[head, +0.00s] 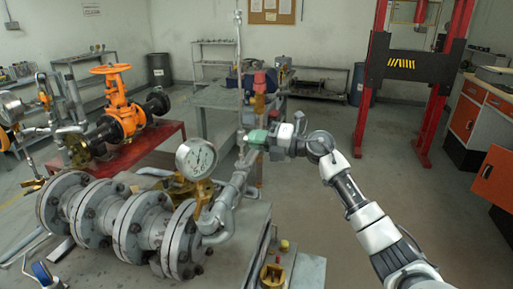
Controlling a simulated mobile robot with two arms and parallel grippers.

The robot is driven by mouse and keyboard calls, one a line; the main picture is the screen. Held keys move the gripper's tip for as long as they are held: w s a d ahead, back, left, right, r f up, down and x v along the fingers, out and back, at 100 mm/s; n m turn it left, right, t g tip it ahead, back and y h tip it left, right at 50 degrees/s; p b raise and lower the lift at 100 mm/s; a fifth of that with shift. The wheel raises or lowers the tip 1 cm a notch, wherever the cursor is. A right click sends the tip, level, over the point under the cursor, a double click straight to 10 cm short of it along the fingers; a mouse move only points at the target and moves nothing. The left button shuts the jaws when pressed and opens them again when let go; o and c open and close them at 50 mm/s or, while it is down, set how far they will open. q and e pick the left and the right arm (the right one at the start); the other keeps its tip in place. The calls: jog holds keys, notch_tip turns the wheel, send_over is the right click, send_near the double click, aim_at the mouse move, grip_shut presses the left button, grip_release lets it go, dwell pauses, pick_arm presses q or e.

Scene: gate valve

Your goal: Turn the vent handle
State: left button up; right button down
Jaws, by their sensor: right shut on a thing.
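My right gripper (259,138) is in the middle of the head view, at the end of the arm coming in from the lower right. It is shut on the vent handle, beside the grey vertical vent pipework (237,180). The fingers hide most of the handle, so I cannot tell its exact angle. My left gripper is not in view.
A round pressure gauge (196,159) stands left of my right gripper, above grey flanged pipe (140,226). An orange valve (118,100) sits on a red stand (165,134) further left. A red-and-black lift (380,70) stands behind. The floor to the right is clear.

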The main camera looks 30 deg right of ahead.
jog(key=n+b, duration=0.6)
jog(key=shift+f+n, duration=0.3)
jog(key=shift+f, duration=0.05)
jog(key=n+b, duration=0.3)
jog(key=n, duration=0.1)
jog(key=shift+r, duration=0.1)
jog(key=shift+n+b, duration=0.95)
jog(key=shift+n, duration=0.25)
jog(key=shift+r, duration=0.1)
jog(key=c, duration=1.2)
grip_release()
jog(key=shift+r, duration=0.1)
